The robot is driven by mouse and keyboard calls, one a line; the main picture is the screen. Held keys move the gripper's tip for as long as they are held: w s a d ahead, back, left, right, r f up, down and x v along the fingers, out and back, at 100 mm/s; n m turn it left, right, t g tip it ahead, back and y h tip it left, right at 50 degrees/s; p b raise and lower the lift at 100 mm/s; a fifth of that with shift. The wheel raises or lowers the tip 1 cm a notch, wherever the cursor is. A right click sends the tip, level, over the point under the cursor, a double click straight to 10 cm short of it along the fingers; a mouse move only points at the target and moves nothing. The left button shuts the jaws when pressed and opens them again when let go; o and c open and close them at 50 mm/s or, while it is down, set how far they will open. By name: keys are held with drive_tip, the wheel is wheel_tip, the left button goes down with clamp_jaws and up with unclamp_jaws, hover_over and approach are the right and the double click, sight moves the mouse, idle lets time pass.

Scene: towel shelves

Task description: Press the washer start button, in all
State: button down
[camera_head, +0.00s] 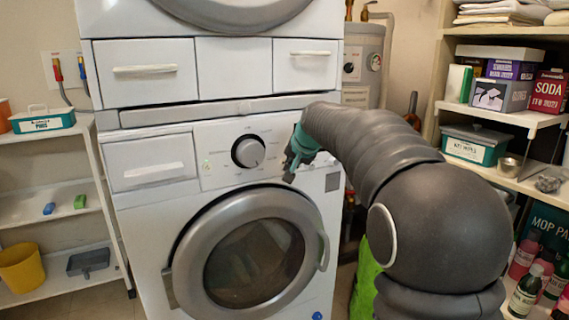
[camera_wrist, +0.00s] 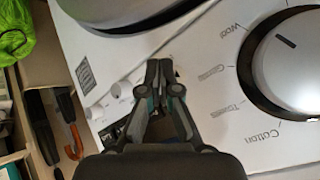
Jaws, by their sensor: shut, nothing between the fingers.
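The white washer (camera_head: 147,221) stands in the middle of the head view, with a round door (camera_head: 188,242) below its control panel. A grey dial (camera_head: 248,151) sits on the panel; it also shows large at the right of the wrist view (camera_wrist: 290,62). My gripper (camera_head: 289,176) is at the panel, right of the dial. In the wrist view my gripper (camera_wrist: 159,66) is shut and empty, its tips over the panel among small round buttons (camera_wrist: 117,90). I cannot tell which button is the start button, or whether the tips touch the panel.
A second machine with drawers (camera_head: 147,70) is stacked above the washer. A shelf with boxes and bottles (camera_head: 517,115) stands at the right, beside my arm. A white rack (camera_head: 107,195) stands at the left. A green bag (camera_head: 366,281) lies low behind my arm.

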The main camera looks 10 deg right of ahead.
drive_tip(key=shift+w, duration=0.1)
drive_tip(key=shift+w+a, duration=0.1)
drive_tip(key=shift+w, duration=0.2)
